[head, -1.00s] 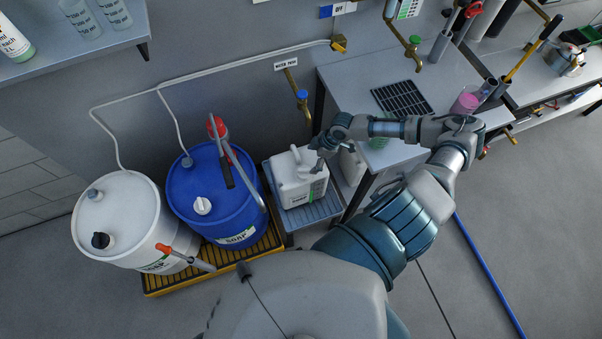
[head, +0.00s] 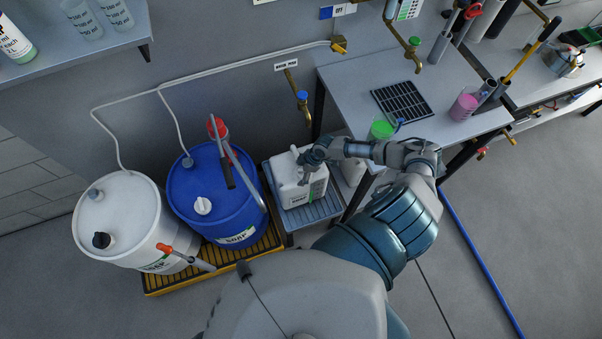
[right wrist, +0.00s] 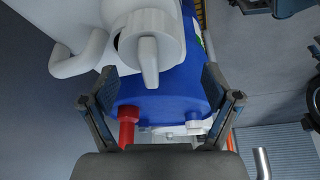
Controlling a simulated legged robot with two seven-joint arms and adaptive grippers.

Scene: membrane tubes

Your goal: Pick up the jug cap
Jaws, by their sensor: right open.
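The white jug (head: 287,190) stands upright on a blue-grey tray (head: 318,211) beside the blue drum. My right gripper (head: 303,174) is over the jug's right part in the head view and hides its cap there. In the right wrist view the jug (right wrist: 35,12) fills the upper left, with its handle loop beside the white cap (right wrist: 148,58). The cap has a ribbed rim and a narrow raised grip. The right gripper (right wrist: 158,78) is open, its fingers spread either side of the cap's lower end, with visible gaps. My left gripper is not in view.
A blue soap drum (head: 206,190) and a white soap drum (head: 122,225) stand on a yellow-edged pallet (head: 160,284) to the left. The bench (head: 350,88) at right carries green and pink beakers. A brass tap (head: 302,108) hangs on the wall behind the jug.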

